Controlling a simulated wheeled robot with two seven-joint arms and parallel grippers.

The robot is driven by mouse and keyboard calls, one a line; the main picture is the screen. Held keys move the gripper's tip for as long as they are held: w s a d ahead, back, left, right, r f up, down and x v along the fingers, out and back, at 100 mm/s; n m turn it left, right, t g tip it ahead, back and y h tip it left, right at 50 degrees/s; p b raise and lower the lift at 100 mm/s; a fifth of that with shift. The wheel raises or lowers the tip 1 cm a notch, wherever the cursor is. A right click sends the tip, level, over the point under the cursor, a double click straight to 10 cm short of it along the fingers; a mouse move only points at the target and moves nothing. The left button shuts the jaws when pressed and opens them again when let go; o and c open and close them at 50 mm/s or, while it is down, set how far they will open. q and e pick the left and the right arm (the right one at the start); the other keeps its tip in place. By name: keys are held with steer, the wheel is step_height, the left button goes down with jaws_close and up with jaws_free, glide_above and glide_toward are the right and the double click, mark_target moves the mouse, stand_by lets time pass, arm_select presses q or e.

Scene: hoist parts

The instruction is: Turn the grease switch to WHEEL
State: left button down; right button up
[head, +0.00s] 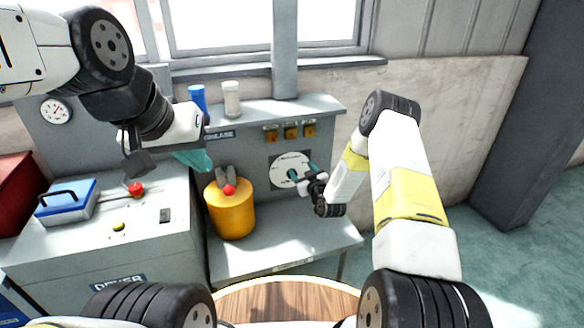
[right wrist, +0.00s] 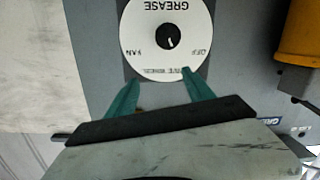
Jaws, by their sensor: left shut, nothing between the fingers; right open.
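The grease switch is a round white dial with a black knob at its centre, on the grey panel; the dial (head: 285,165) is partly covered by my right gripper in the head view. In the right wrist view the dial (right wrist: 150,55) appears upside down, with GREASE, FAN, OFF and a partly hidden label ending in WHEEL. The knob (right wrist: 172,38) carries a small light mark; its exact setting is hard to tell. My right gripper (right wrist: 161,77) is open and empty, its teal fingertips by the dial's WHEEL edge, apart from the knob. My left gripper (head: 205,163) is shut and empty near the yellow drum.
The yellow drum (head: 231,215) with a red knob on top stands left of the dial. A blue bottle (head: 197,97) and a white bottle (head: 231,99) stand on the shelf above. A blue case (head: 66,201) sits on the left cabinet. A wooden round top (head: 290,302) is in front.

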step_height(320, 180, down, 6)
steer(key=s+t, duration=0.2)
steer(key=s, duration=0.1)
steer(key=a+x, duration=0.1)
steer(key=x, duration=0.7)
steer(key=shift+f+m, duration=0.3)
steer(key=shift+s, duration=0.1)
steer(key=shift+c, duration=0.4)
steer(key=shift+d, duration=0.1)
jaws_close()
